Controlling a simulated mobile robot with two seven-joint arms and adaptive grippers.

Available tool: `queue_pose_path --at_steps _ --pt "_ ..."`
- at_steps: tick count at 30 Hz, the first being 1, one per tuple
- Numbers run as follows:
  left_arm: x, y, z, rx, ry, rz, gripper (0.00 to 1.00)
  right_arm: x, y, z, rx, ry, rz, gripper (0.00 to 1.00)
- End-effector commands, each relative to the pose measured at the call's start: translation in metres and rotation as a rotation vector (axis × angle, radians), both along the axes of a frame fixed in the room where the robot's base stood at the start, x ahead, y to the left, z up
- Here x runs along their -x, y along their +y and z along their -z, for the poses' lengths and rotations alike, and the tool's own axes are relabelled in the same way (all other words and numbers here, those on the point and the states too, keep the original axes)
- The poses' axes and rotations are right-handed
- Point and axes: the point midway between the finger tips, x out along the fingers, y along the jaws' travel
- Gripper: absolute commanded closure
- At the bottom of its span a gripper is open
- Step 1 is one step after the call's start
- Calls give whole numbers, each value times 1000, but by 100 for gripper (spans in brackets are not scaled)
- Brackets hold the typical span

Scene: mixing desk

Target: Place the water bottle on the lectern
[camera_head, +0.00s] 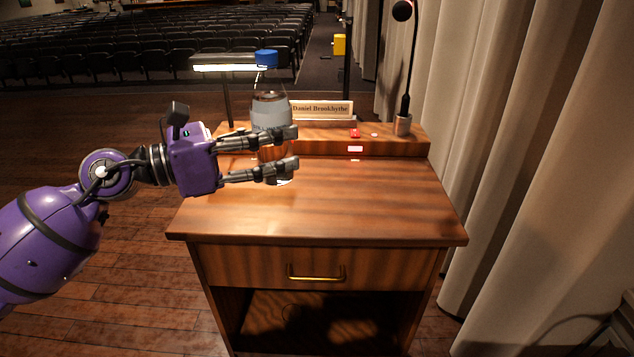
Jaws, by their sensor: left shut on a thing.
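My left gripper (288,148) reaches in from the left and is shut on the bottle's lower half. Its fingers hide part of the bottle. The bottle's base shows faintly below the fingers, and I cannot tell whether it touches the lectern top. My right gripper is not in view.
A reading lamp (228,67) stands behind the bottle. A name plate (322,108), a small red item (355,133) and a microphone (404,120) are on the raised back ledge. Curtains (540,130) hang at the right. The lectern's front right top is clear.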

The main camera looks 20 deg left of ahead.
Motion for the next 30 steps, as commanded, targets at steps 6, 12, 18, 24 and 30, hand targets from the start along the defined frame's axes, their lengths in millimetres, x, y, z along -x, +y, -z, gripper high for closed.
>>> queue_pose_path --at_steps 6,12,18,24,30 --pt "-46 10 17 7 -4 -3 99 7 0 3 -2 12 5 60" --pt "-90 20 41 9 -1 -2 99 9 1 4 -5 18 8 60" --pt "-115 25 76 6 -1 -1 99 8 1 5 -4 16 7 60" --pt "-126 28 88 2 -4 -1 99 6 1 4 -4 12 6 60" --pt "-131 29 113 4 -1 0 99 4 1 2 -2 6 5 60"
